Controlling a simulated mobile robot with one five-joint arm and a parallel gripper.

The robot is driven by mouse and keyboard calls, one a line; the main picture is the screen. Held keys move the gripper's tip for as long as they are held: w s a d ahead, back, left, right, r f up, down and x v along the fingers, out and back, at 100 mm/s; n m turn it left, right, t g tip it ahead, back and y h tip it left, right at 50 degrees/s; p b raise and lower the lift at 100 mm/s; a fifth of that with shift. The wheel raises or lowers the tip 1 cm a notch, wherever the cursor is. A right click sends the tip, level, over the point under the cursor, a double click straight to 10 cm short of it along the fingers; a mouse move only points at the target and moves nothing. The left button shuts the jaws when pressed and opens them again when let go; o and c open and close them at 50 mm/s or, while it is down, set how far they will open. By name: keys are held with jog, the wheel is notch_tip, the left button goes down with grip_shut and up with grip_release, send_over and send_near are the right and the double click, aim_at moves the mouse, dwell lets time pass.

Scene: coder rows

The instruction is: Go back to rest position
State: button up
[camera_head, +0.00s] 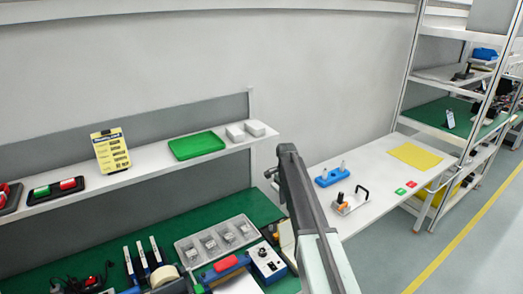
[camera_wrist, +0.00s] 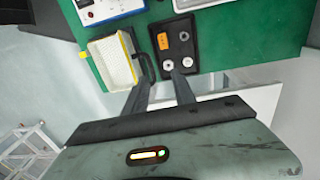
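In the wrist view my gripper (camera_wrist: 159,75) shows as two dark fingers that lean toward each other, with a clear gap between their tips. Nothing is held between them. The fingertips are near the edge of a green work surface (camera_wrist: 235,40), beside a black tray (camera_wrist: 180,65) with an orange tag and round light parts. Whether they touch anything is hard to tell. In the head view my grey arm rises in front of the benches, and its gripper end cannot be made out.
A cream bin with yellow edging (camera_wrist: 117,62) lies left of the fingers. In the head view, the green bench (camera_head: 60,275) holds tools, a grey parts tray (camera_head: 215,240) and a control box (camera_head: 267,262). A white shelf (camera_head: 150,172) runs above. Open floor (camera_head: 400,255) lies right.

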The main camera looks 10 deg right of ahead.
jog(key=s+a+n, duration=0.3)
jog(key=s+n, duration=0.9)
jog(key=s, duration=1.7)
jog(key=shift+s+n+t, duration=0.2)
jog(key=shift+n+t, duration=0.2)
